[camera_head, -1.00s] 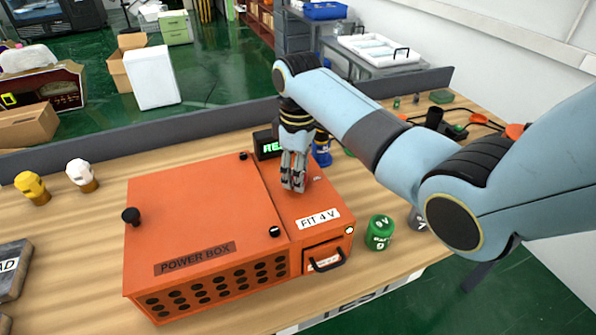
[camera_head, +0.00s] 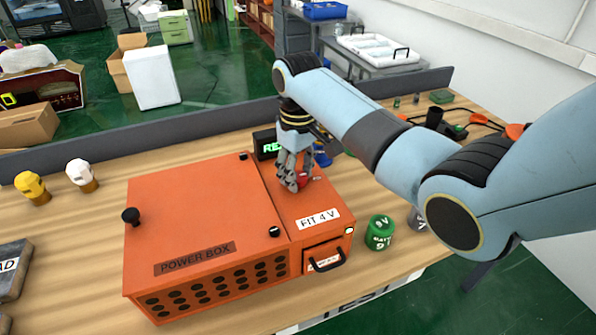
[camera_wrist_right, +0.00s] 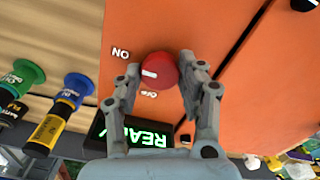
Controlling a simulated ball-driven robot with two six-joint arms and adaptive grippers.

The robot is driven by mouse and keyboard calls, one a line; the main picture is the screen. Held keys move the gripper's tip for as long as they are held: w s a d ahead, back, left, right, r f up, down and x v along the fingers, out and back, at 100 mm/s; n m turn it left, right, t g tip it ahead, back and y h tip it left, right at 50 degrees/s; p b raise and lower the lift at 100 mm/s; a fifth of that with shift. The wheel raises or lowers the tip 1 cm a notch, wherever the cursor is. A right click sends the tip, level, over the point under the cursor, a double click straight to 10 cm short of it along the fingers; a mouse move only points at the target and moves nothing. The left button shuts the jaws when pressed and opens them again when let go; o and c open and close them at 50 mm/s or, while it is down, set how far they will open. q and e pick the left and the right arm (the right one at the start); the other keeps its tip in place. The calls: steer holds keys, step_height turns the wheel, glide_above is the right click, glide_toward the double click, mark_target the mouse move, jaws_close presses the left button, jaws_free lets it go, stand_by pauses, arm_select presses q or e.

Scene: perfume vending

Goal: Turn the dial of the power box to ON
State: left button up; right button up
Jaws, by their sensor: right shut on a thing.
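The orange power box (camera_head: 200,205) stands on the wooden table. Its red dial (camera_wrist_right: 160,70) is on the narrow right part of the top. In the wrist view an ON label (camera_wrist_right: 121,53) lies to the dial's upper left and an OFF label (camera_wrist_right: 150,94) just below it. The dial's white mark points left, between the two labels. My right gripper (camera_head: 293,185) is shut on the dial from above, one finger on each side. In the head view the fingers hide most of the dial. My left gripper is not in view.
A black display with green letters (camera_wrist_right: 140,140) stands at the box's back edge. A green battery (camera_head: 380,232) stands right of the box.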

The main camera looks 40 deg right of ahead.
steer(key=o, duration=1.2)
steer(key=shift+r, duration=0.2)
step_height(320, 180, up, 12)
steer(key=shift+f, duration=0.2)
